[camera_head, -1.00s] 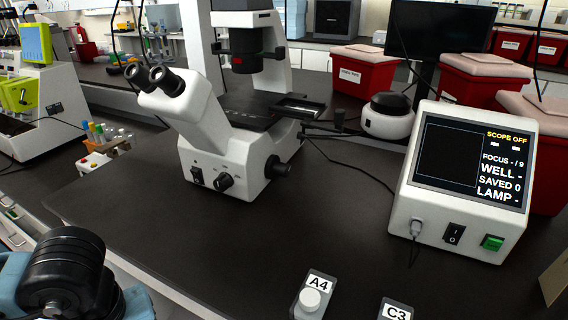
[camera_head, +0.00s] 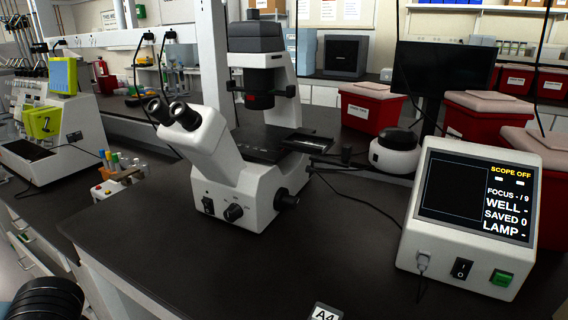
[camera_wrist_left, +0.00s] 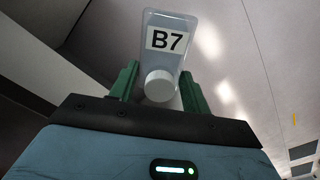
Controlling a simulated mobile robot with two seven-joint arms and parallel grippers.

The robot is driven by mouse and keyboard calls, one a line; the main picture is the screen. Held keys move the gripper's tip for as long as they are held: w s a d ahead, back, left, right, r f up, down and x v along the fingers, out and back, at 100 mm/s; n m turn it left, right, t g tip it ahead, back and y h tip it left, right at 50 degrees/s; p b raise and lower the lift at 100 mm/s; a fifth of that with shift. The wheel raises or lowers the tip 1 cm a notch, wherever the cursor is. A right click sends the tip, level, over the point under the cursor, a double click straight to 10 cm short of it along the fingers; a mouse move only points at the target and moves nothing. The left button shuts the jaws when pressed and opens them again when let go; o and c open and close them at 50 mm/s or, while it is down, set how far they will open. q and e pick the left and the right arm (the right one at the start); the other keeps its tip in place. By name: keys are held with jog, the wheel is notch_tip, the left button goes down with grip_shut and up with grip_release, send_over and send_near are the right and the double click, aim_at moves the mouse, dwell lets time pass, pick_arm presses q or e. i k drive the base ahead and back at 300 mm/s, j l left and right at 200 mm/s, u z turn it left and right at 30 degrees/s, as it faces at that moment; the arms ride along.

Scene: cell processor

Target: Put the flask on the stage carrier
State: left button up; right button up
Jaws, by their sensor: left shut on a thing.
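The flask (camera_wrist_left: 170,62) is clear with a white cap and a "B7" label, seen in the left wrist view. My left gripper (camera_wrist_left: 159,88) is shut on it, with a green finger on each side near the cap. The head view shows only a dark piece of my left arm at the bottom left, not the gripper or this flask. The microscope (camera_head: 222,165) stands on the dark bench. Its black stage (camera_head: 258,146) has a carrier frame (camera_head: 307,141) at the right side, which looks empty. My right gripper is not in view.
A control box (camera_head: 470,215) reading "SCOPE OFF" stands at the right. A round white device (camera_head: 393,152) and red bins (camera_head: 370,108) are behind.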

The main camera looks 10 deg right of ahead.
aim_at(319, 141)
jog(key=k, duration=0.6)
jog(key=z, duration=1.8)
jog(key=k+j, duration=0.15)
jog(key=j, duration=0.2)
jog(key=k+j, duration=0.15)
jog(key=j, duration=0.2)
jog(key=k+j, duration=0.15)
jog(key=j, duration=0.2)
